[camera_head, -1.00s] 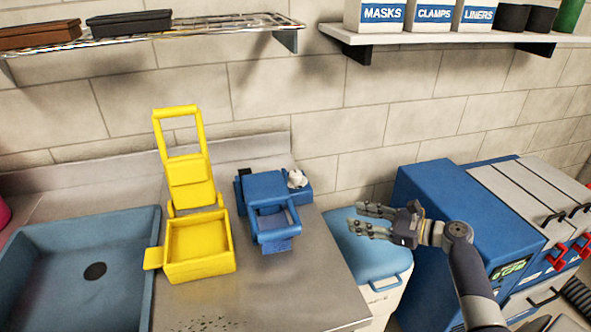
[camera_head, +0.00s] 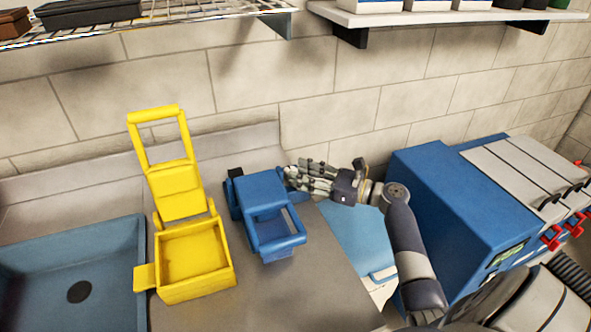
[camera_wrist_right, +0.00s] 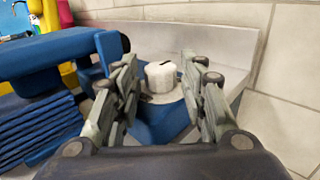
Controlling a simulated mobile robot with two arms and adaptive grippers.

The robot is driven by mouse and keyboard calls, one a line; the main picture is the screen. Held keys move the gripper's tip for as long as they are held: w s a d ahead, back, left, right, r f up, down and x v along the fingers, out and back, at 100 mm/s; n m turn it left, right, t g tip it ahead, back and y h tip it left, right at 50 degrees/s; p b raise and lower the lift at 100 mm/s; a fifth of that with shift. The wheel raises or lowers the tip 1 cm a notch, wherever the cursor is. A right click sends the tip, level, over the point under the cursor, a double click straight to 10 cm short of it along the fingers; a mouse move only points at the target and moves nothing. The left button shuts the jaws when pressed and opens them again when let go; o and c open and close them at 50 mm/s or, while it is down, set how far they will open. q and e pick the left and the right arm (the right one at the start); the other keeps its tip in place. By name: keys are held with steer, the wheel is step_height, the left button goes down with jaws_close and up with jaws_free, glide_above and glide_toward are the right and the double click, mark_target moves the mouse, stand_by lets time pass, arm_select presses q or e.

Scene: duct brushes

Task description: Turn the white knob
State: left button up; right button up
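The white knob (camera_wrist_right: 162,76) sits on the side of the blue device (camera_head: 262,200), in the right wrist view, with a dark slot on its top. My right gripper (camera_head: 296,177) reaches the knob side of the device in the head view. In the right wrist view my right gripper (camera_wrist_right: 160,92) is open, its fingers on either side of the knob with gaps visible. The knob is hidden behind the fingers in the head view. My left gripper is not in view.
A yellow device (camera_head: 190,255) with its frame raised stands left of the blue one. A blue sink (camera_head: 40,265) is at the far left. A blue cabinet (camera_head: 455,200) stands at the right, below the wall shelf (camera_head: 450,18).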

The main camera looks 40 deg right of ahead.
steer(key=shift+x, duration=1.15)
steer(key=c, duration=0.8)
steer(key=m+h+p, duration=0.1)
steer(key=p, duration=0.1)
steer(key=m+t+h+p, duration=0.1)
steer(key=h+p, duration=0.1)
steer(key=p, duration=0.1)
steer(key=shift+s+a+r+m+t, duration=0.1)
steer(key=shift+a+r+m+t, duration=0.1)
steer(key=shift+r+m+t, duration=0.1)
steer(key=m+h+p, duration=0.1)
steer(key=h+p, duration=0.1)
steer(key=h, duration=0.1)
steer(key=shift+a+f+m+t, duration=0.1)
steer(key=shift+m+t, duration=0.3)
arm_select(q)
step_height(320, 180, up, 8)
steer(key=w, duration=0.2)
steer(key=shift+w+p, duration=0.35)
steer(key=shift+p, duration=0.05)
arm_select(e)
steer(key=shift+a+f+m+h, duration=0.1)
steer(key=shift+m+h, duration=0.7)
steer(key=shift+h, duration=0.6)
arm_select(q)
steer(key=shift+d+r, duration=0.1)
